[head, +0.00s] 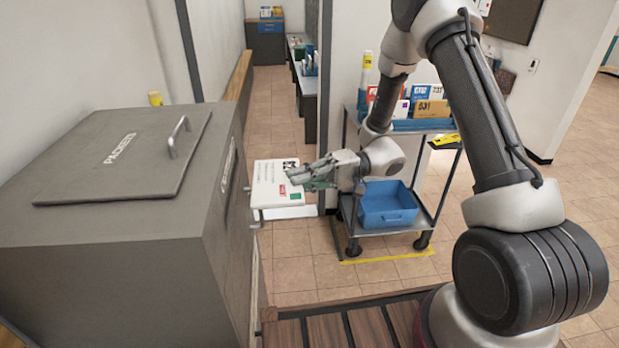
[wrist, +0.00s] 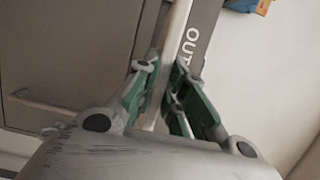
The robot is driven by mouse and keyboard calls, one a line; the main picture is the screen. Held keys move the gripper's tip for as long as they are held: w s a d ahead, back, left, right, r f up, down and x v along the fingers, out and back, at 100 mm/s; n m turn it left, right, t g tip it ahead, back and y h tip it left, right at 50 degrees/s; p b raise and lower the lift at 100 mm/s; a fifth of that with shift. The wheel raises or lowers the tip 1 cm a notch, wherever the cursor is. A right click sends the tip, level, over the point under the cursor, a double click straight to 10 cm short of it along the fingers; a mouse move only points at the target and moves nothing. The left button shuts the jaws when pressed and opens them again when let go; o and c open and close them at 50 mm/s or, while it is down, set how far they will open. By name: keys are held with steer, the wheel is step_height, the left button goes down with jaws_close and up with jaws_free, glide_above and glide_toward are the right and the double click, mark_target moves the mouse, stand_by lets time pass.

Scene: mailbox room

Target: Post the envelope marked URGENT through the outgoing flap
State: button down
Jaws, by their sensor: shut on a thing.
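My gripper (head: 312,178) is shut on a white envelope (head: 266,183), which it holds out toward the side of a large grey box. The envelope has a small red mark and a black code, too small to read. In the wrist view the envelope (wrist: 179,22) shows nearly edge-on as a pale strip between the green finger pads of my gripper (wrist: 160,85). A grey panel lettered "OUT" (wrist: 205,30) lies beyond it, partly hidden. In the head view the box's side panel (head: 228,168) is steeply foreshortened. I cannot tell whether the envelope touches it.
The grey box (head: 70,262) has a lid marked PACKETS (head: 115,165) with a handle on top. A trolley (head: 432,212) behind my gripper carries boxes above and a blue tub (head: 388,207) below. Tiled floor (head: 290,262) is open between box and trolley.

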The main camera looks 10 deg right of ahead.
mark_target(280, 179)
steer(key=shift+w+a, duration=0.1)
steer(key=shift+a, duration=6.75)
steer(key=c, duration=1.4)
jaws_free()
steer(key=shift+f, duration=0.15)
steer(key=shift+d, duration=4.5)
